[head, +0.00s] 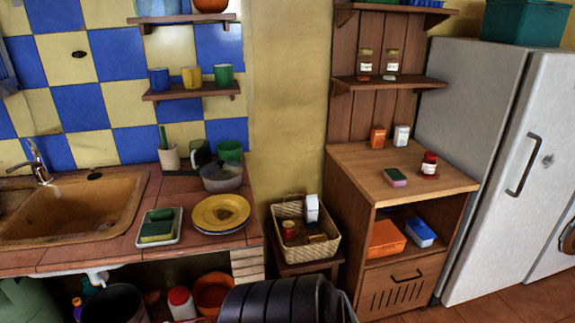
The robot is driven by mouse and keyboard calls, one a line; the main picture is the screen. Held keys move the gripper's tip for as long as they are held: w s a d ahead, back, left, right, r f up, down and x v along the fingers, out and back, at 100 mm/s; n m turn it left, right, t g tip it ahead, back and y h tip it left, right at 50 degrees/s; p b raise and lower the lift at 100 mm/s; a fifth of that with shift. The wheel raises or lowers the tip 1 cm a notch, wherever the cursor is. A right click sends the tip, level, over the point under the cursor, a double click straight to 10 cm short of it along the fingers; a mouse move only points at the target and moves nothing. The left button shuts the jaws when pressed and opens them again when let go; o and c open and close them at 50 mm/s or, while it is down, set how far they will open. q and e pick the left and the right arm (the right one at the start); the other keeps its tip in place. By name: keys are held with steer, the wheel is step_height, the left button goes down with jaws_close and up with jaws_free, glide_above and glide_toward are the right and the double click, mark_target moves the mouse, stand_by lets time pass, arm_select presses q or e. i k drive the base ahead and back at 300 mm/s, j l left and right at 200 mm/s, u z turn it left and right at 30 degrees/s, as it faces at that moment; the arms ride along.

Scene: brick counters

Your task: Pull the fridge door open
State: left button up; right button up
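The fridge (468,115) stands at the right, a tall pale grey and white box. Its white door (505,225) faces right and looks closed. A dark vertical handle (523,165) is fixed on the door, with a small grey mark beside it. Nothing touches the handle. Neither of my grippers shows in the head view. A black ribbed part at the bottom centre looks like my own arm, and its gripper is out of view.
A wooden cabinet (405,172) with jars and boxes stands left of the fridge. A wicker basket (290,244) sits on a low stool. A tiled counter with a sink (70,207) is at the left. The floor (510,305) before the fridge looks clear.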

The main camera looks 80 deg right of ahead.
mark_target(531, 182)
steer(key=z, duration=4.4)
